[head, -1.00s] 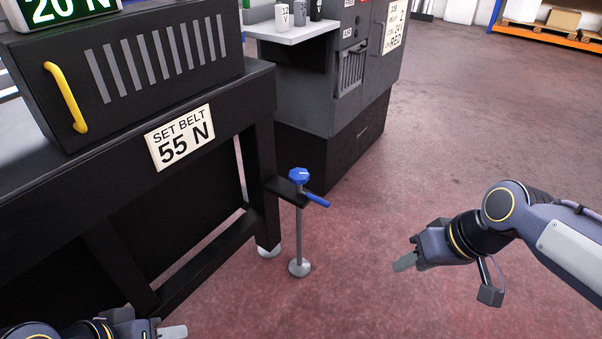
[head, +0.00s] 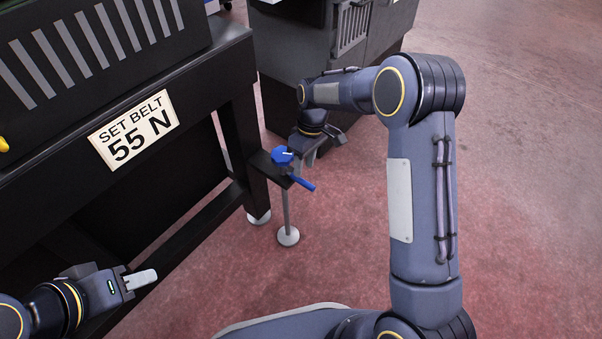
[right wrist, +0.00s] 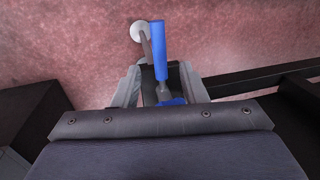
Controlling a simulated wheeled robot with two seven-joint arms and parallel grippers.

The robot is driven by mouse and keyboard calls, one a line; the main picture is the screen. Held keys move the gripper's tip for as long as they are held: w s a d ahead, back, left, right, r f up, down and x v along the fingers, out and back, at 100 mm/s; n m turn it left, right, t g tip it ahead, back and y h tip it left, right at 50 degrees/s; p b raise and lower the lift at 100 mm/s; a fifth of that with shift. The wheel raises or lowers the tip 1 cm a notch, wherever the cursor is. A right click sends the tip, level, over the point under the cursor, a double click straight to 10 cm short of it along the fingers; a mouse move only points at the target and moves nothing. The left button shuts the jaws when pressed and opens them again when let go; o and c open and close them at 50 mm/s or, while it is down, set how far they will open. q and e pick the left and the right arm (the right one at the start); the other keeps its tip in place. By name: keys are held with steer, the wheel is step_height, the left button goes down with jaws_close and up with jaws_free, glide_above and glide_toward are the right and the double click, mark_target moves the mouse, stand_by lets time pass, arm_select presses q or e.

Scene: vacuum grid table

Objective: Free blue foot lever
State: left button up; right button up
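The blue foot lever (head: 302,184) sticks out from a small black bracket at the corner of the black bench, with a blue knob (head: 283,156) above it. A thin grey foot post with a round pad (head: 288,236) stands under the bracket. My right gripper (head: 309,157) is beside the knob, on its right. In the right wrist view, its two fingers are apart, with the blue lever (right wrist: 160,50) and part of the blue knob (right wrist: 173,101) in the space between them. Contact cannot be told. My left gripper (head: 140,279) is low at the left, away from the lever.
The black bench (head: 215,75) with a "SET BELT 55 N" sign (head: 133,130) fills the left. A dark grey cabinet (head: 300,45) stands behind the lever, close to my right forearm. The reddish floor (head: 530,180) is clear at right.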

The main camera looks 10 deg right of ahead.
mark_target(302, 179)
steer(key=f, duration=0.1)
steer(key=f+b, duration=0.1)
steer(key=f, duration=0.2)
steer(key=shift+s+a+f, duration=0.25)
steer(key=shift+s+a, duration=0.05)
steer(key=shift+c, duration=0.5)
jaws_close()
